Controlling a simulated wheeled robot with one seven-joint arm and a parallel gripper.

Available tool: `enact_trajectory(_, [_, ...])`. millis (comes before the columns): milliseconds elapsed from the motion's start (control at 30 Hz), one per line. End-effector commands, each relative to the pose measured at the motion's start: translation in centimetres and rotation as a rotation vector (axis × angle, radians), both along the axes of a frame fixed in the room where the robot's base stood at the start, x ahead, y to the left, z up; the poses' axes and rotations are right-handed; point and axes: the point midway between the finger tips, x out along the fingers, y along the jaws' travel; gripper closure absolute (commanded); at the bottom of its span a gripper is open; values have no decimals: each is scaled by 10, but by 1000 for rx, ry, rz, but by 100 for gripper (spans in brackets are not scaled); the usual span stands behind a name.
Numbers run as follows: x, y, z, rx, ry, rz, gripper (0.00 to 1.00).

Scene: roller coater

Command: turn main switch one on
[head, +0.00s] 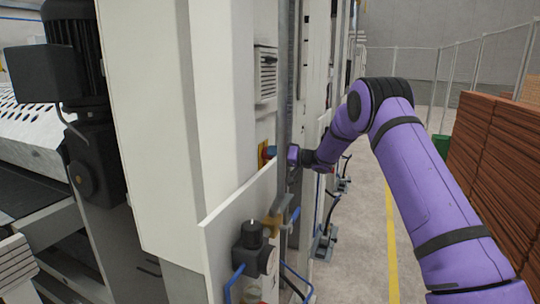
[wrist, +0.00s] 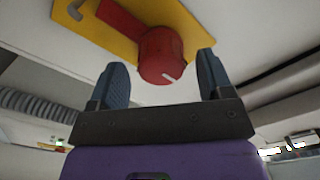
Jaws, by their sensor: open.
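The main switch is a red rotary knob (wrist: 160,55) with a white mark, on a yellow plate (wrist: 183,18) fixed to a light panel, in the wrist view. My gripper (wrist: 162,72) is open. Its two dark fingers stand apart, one to the left and one to the right of the knob's lower end. I cannot tell whether either finger touches it. In the head view my gripper (head: 292,156) reaches to the cabinet from the right, near a small yellow and red fitting (head: 264,153) that is partly hidden by an upright edge.
A tall light cabinet (head: 150,130) stands left of my arm. A black valve with blue hoses (head: 254,250) sits below the gripper. Stacked brown boards (head: 490,160) stand at the right. The floor (head: 365,230) between, with a yellow line, is open.

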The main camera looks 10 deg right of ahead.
Motion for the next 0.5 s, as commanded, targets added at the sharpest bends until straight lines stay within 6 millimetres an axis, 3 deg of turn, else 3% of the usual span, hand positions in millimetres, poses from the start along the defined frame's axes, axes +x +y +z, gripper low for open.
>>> enact_trajectory(200, [12,17,0,-1,-1,0,27])
enact_trajectory(500, [15,20,0,0,0,0,27])
